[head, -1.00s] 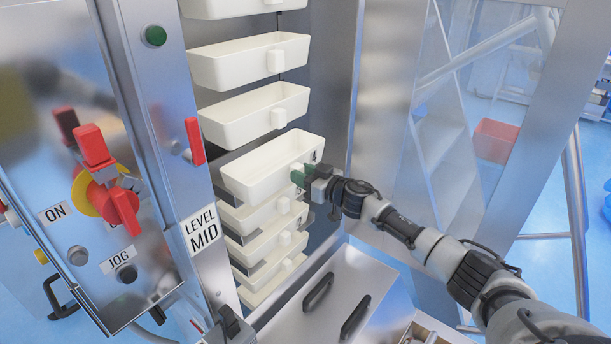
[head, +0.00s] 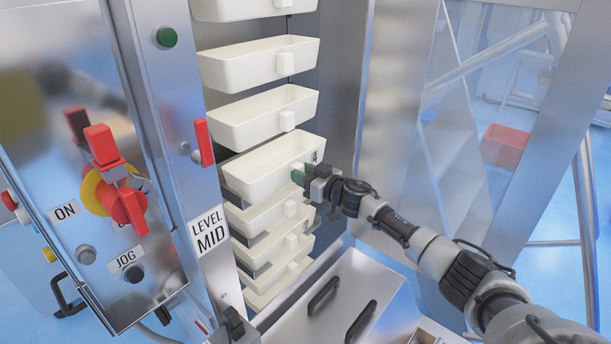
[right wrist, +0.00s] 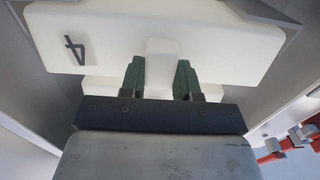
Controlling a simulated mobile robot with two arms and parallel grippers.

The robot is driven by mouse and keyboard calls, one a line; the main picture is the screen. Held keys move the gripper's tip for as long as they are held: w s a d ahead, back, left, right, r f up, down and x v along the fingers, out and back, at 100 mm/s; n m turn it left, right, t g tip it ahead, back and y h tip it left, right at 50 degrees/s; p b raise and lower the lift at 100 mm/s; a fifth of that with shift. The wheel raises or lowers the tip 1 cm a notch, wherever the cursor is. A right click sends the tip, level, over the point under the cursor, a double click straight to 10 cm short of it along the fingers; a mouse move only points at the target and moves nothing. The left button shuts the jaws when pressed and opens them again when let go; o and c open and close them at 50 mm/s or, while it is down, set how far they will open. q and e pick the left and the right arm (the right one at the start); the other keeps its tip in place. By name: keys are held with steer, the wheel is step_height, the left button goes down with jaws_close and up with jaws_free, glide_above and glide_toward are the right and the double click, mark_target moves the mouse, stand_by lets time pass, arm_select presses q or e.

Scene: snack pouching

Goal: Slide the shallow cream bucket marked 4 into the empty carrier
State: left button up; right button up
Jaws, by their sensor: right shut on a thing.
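The shallow cream bucket marked 4 (head: 262,168) is in the column of buckets in the head view, level and close to the bucket below it. Its number 4 shows at the right of its front. My right gripper (head: 298,174) is shut on the bucket's front tab. In the right wrist view the bucket (right wrist: 220,40) spans the top, and the green fingers (right wrist: 160,80) stand on both sides of its tab. The carrier is mostly hidden behind and under the bucket. My left gripper is not in view.
More cream buckets hang above (head: 262,117) and below (head: 266,246) in the steel cabinet. A control panel with a red switch (head: 128,207) and a LEVEL MID label (head: 209,231) stands left. A steel cover with black handles (head: 322,297) lies below.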

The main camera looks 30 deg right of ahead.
steer(key=shift+b+x, duration=0.35)
steer(key=shift+x, duration=1.1)
steer(key=o, duration=0.9)
steer(key=shift+o, duration=0.2)
steer(key=shift+s, duration=0.1)
steer(key=shift+s+d, duration=0.2)
steer(key=shift+s, duration=0.05)
steer(key=b+v, duration=0.2)
steer(key=v, duration=0.8)
steer(key=shift+a, duration=0.1)
